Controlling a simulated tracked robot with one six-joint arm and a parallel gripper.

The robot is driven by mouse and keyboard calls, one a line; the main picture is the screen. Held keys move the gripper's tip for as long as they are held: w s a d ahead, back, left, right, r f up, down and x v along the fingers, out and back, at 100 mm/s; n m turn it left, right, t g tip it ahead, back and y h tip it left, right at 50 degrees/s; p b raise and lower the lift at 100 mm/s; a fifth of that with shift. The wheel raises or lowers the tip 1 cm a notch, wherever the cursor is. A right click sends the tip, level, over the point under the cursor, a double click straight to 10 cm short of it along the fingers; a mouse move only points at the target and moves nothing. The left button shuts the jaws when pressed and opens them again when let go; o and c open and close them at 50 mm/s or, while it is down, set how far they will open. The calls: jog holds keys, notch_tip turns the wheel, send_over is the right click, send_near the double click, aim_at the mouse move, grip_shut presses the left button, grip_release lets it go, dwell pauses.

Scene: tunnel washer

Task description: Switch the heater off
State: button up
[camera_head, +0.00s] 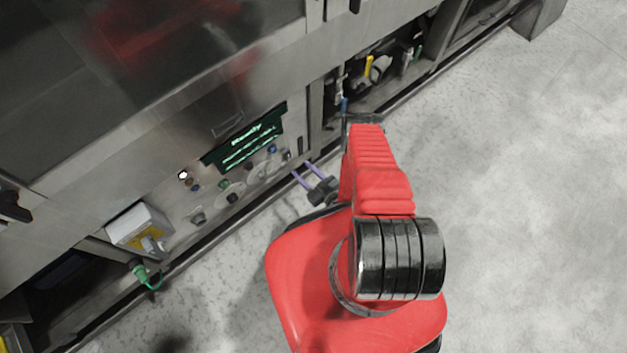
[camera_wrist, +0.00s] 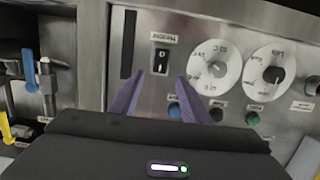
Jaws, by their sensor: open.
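The heater switch (camera_wrist: 161,61) is a small black rocker on the metal control panel (camera_wrist: 225,28), with a white 0 mark on it. A white label (camera_wrist: 164,38) beside it appears upside down in the wrist view. I cannot tell which way the rocker is pressed. My gripper (camera_wrist: 161,80) is open and empty, its two purple fingers pointing at the panel on either side of the switch's lower end in the picture. A gap to the panel seems to remain. In the head view my gripper (camera_head: 302,169) is at the panel's lower right; the switch is not clear there.
Two white round dials (camera_wrist: 214,67) (camera_wrist: 270,73) sit right of the switch, with several coloured buttons (camera_wrist: 175,110) below. A dark slot (camera_wrist: 129,44) is left. Blue (camera_wrist: 29,68) and yellow (camera_wrist: 6,128) valve handles stand further left. Open floor (camera_head: 530,200) lies right.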

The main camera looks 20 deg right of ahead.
jog(key=v, duration=0.6)
dwell(0.5)
